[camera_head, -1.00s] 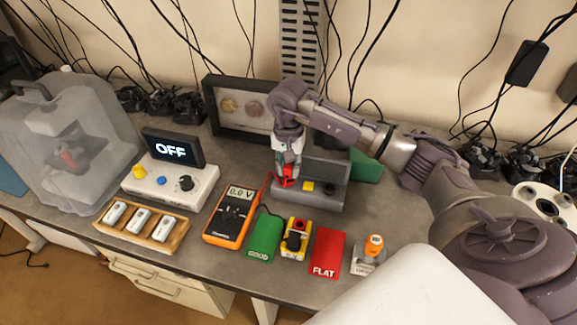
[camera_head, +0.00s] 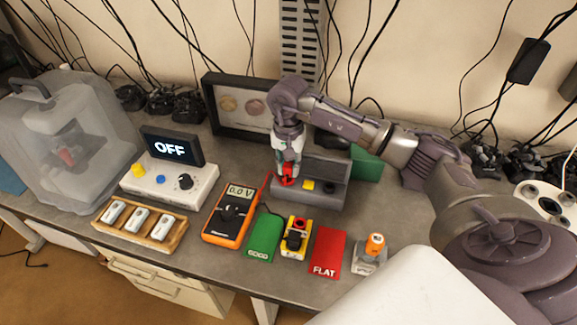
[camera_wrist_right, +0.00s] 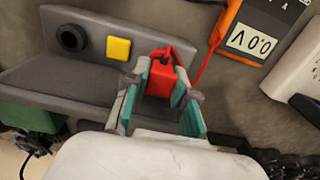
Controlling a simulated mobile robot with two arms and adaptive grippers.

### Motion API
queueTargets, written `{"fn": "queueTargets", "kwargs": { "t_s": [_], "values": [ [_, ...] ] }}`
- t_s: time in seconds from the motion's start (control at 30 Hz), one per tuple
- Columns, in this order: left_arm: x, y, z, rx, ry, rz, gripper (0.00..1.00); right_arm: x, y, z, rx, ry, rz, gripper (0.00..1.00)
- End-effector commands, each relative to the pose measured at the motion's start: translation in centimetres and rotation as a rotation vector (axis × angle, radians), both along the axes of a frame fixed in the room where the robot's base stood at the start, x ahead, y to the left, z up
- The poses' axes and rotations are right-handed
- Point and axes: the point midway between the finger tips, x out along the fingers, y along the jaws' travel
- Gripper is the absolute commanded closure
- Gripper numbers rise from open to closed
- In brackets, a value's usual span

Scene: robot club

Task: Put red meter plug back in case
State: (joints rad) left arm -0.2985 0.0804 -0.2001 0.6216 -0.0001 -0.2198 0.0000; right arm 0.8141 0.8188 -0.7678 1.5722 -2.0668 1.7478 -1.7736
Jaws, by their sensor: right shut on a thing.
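The red meter plug (camera_wrist_right: 161,76) is between the fingers of my right gripper (camera_wrist_right: 160,100), which is shut on it. In the head view the red plug (camera_head: 287,181) shows just below my right gripper (camera_head: 287,168), over the left part of the grey case (camera_head: 322,200). The case (camera_wrist_right: 60,85) also shows in the wrist view, with a yellow square and a black round socket beside the plug. A red lead runs from the plug toward the orange multimeter (camera_head: 231,214), which reads 0.0 V. I cannot tell whether the plug is seated. My left gripper is not in view.
A green GOOD mat (camera_head: 264,238), a yellow tester (camera_head: 295,238) and a red FLAT mat (camera_head: 328,252) lie in front. A wooden battery tray (camera_head: 150,247) and a white device showing OFF (camera_head: 172,184) are at left. A green block (camera_head: 367,166) stands behind the case.

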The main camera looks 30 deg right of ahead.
Motion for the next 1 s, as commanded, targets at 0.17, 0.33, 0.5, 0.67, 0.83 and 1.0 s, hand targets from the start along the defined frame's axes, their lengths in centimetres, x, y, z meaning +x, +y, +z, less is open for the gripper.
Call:
{"fn": "queueTargets", "kwargs": {
  "t_s": [0.17,0.33,0.5,0.67,0.83,1.0],
  "values": [
    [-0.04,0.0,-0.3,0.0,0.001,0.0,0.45,0.02,0.01,-0.07,0.001,-0.001,0.0,1.0],
    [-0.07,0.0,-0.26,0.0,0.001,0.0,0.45,0.02,0.01,-0.04,0.0,0.0,0.0,1.0],
    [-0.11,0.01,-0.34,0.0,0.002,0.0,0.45,0.02,-0.01,-0.08,0.0,0.0,0.0,1.0],
    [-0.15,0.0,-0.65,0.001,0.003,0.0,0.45,0.03,-0.03,-0.18,-0.001,-0.001,0.0,1.0],
    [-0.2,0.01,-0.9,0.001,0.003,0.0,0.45,0.02,-0.06,-0.21,-0.001,-0.001,-0.001,1.0],
    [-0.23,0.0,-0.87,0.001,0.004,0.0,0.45,0.01,-0.04,-0.15,0.0,0.0,-0.001,1.0]
  ]
}}
